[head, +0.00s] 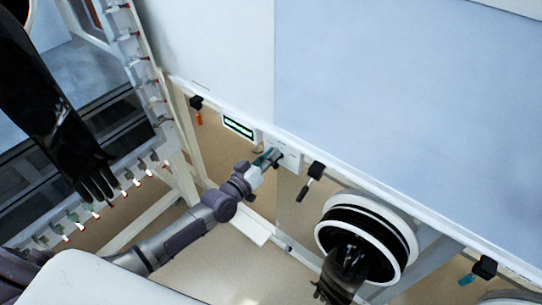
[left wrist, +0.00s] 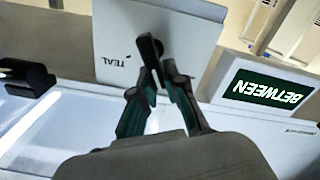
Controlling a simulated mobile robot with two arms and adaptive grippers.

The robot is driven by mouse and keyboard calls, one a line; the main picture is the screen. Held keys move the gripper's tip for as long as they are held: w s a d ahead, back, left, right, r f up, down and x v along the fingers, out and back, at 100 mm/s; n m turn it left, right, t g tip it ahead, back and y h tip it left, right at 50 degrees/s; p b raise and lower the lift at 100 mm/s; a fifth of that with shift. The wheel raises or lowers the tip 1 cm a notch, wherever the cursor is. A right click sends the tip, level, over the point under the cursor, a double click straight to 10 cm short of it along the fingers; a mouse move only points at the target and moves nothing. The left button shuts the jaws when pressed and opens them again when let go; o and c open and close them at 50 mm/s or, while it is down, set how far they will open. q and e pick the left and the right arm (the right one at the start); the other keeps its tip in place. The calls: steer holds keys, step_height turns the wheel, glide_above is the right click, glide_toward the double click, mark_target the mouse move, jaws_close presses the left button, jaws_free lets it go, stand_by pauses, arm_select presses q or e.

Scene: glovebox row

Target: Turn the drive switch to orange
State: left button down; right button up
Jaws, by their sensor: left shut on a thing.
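The drive switch's pale plate (head: 291,158) sits under the cabinet edge in the head view. The plate (left wrist: 125,35) fills the upper middle of the left wrist view and bears the upside-down word TEAL. The switch's dark lever (left wrist: 148,50) stands out from the plate. My left gripper (head: 272,157) reaches the plate from the lower left. In the left wrist view its fingers (left wrist: 158,88) are shut on the lever. A display (left wrist: 268,92) beside the plate reads BETWEEN, upside down; it also shows in the head view (head: 238,127). No orange marking on the plate is visible.
Black clamps with an orange (head: 197,108), a dark (head: 312,178) and a teal tip (head: 482,270) hang along the cabinet edge. A white-ringed glove port (head: 365,240) stands at lower right. A long black glove (head: 50,115) hangs at left. Frame bars run below the cabinet.

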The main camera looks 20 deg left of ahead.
arm_select(q)
steer(key=c, duration=1.2)
jaws_free()
steer(key=v, duration=1.2)
